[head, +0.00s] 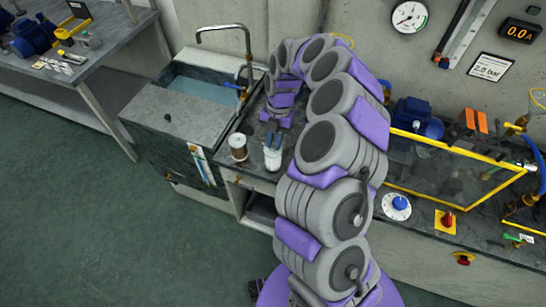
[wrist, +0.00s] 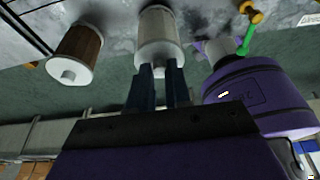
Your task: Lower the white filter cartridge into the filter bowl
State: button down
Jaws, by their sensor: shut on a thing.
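The white filter cartridge (head: 272,159) is at the front of the grey counter, right of the sink. My gripper (head: 273,140) reaches down onto its top, and its dark blue fingers are shut on it. In the wrist view the white cartridge (wrist: 158,28) is at the fingertips (wrist: 160,72), its small end knob between them. I cannot tell whether its base touches the counter. A brown cartridge (head: 238,147) with white ends stands just left of it; it also shows in the wrist view (wrist: 75,48). I cannot make out the filter bowl in either view.
The sink (head: 195,92) with its curved tap (head: 222,27) lies to the left. My arm hides the counter between.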

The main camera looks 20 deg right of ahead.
notch_tip(320, 180, up, 13)
jog(key=p, duration=0.4)
dwell(1.2)
